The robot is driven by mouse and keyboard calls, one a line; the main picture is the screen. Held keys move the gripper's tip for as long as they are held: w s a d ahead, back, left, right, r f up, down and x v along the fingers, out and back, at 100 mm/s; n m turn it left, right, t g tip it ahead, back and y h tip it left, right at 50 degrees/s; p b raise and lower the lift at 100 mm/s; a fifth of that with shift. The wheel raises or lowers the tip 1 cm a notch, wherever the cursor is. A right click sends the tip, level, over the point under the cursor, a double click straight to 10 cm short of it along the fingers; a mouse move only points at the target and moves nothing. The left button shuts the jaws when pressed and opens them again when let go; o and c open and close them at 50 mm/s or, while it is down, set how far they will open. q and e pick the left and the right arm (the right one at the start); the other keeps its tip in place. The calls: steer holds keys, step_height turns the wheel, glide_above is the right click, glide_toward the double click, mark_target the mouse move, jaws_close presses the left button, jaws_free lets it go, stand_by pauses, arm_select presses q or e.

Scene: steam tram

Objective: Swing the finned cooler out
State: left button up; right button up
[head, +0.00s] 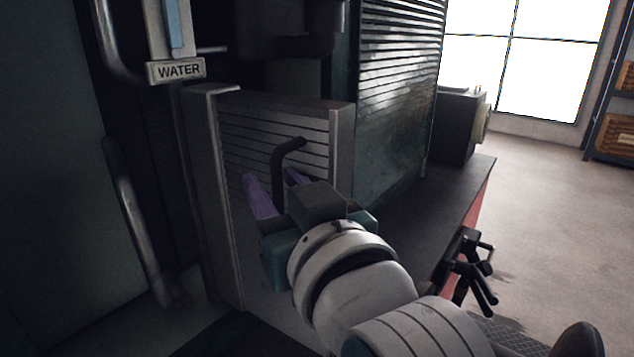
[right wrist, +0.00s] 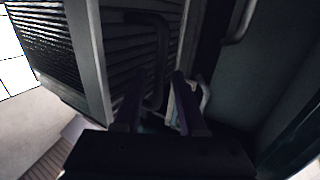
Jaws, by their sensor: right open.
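The finned cooler (head: 250,140) is a grey framed panel with horizontal slats, standing in a recess of the tram's side. It also shows in the right wrist view (right wrist: 111,45). A dark bent handle (head: 289,147) sticks out from its slatted face; in the right wrist view the handle (right wrist: 162,45) runs down between my fingers. My right gripper (head: 277,190), with purple fingers, is open in front of the cooler. The fingers lie on either side of the handle's lower part, and I see no clear contact. My left gripper is not in view.
A water gauge with a WATER plate (head: 179,71) hangs above left. A curved metal rail (head: 133,215) stands at the left. A louvred dark cabinet (head: 395,100) stands right of the cooler, above a dark ledge (head: 450,190). Open floor (head: 545,220) lies at the right.

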steer(key=b+v, duration=0.1)
steer(key=v, duration=0.9)
stand_by(0.3)
